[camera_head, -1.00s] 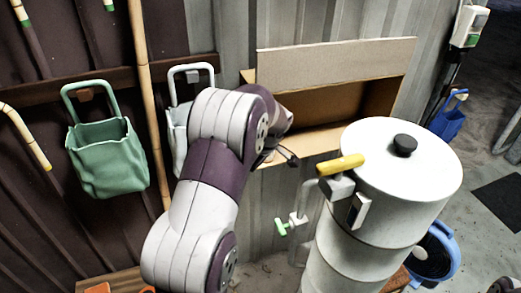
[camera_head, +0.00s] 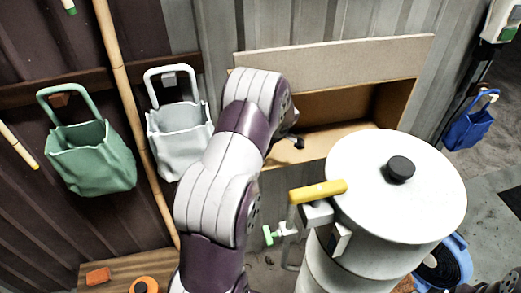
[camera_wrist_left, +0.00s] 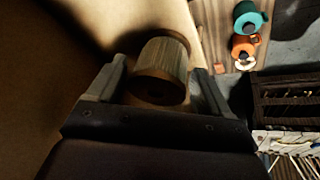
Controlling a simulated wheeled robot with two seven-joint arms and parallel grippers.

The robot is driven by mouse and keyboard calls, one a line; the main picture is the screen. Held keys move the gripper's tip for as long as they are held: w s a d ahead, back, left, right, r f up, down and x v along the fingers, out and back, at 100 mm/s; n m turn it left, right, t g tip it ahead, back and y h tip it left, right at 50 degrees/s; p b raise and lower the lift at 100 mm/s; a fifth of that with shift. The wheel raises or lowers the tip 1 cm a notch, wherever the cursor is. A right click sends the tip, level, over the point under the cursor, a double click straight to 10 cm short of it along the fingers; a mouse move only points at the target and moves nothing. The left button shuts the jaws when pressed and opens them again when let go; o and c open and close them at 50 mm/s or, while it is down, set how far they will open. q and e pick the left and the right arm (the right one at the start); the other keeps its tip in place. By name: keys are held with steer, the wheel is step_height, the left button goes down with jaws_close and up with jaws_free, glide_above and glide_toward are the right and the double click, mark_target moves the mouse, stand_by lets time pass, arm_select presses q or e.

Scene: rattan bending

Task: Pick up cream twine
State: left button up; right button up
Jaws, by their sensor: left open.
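A spool of cream twine (camera_wrist_left: 163,57) shows in the left wrist view, with a brown round end facing me. It lies between the two fingers of my left gripper (camera_wrist_left: 162,82), which are open on either side of it. I cannot tell whether either finger touches it. In the head view my left gripper (camera_head: 291,142) is at the opening of a tan box (camera_head: 345,138) on the wall, mostly hidden behind my own arm. The twine is not visible there. My right gripper is not in view.
A white cylinder (camera_head: 395,225) with a yellow handle (camera_head: 318,191) stands right of my arm. Green (camera_head: 92,158) and white (camera_head: 180,138) bags hang at left.

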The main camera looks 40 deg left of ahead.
arm_select(q)
steer(key=shift+w+f, duration=0.15)
steer(key=shift+w, duration=0.05)
steer(key=shift+s+d+r, duration=0.1)
steer(key=shift+s+r, duration=0.1)
steer(key=shift+s, duration=0.15)
steer(key=c, duration=0.8)
steer(key=shift+w+f, duration=0.1)
steer(key=shift+w, duration=0.1)
